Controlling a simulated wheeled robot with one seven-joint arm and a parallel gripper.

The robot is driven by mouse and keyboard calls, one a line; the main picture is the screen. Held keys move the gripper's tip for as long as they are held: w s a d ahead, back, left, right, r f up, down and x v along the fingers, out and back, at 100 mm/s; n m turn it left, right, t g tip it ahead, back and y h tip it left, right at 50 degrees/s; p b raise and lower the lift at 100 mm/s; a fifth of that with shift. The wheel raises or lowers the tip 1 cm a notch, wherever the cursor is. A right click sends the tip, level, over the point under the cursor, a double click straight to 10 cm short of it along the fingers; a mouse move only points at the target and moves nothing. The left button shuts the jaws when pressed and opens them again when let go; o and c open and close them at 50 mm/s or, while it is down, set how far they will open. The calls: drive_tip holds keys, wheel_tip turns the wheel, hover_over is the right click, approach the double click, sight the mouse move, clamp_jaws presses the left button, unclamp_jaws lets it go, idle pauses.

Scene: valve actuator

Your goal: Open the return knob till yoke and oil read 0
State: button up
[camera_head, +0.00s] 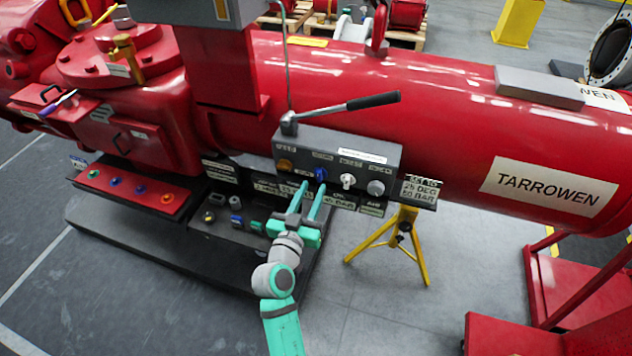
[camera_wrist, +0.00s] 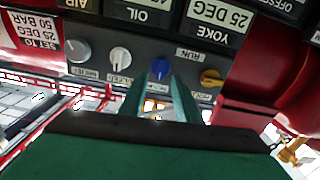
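The grey control box (camera_head: 340,160) carries a row of knobs: orange-yellow (camera_wrist: 211,77), blue (camera_wrist: 160,68), white (camera_wrist: 120,58) and grey (camera_wrist: 78,48). Their small labels are mostly too blurred to tell which is the return knob. My gripper (camera_head: 316,185) is open in front of the box; in the wrist view its two teal fingers (camera_wrist: 161,77) point at the blue knob, which shows between the tips. Contact cannot be told. The yoke plate (camera_wrist: 210,25) reads 25 DEG. The oil plate (camera_wrist: 143,12) is cut off in the wrist view; its value is hard to read.
A lever with a black handle (camera_head: 372,101) rises above the box. A sign (camera_head: 421,190) reads "SET TO 25 DEG" with a bar value. A yellow stand (camera_head: 398,240) is at right below. A red panel with coloured buttons (camera_head: 130,187) is at left.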

sight(318, 177)
drive_tip(key=shift+x, duration=2.05)
clamp_jaws()
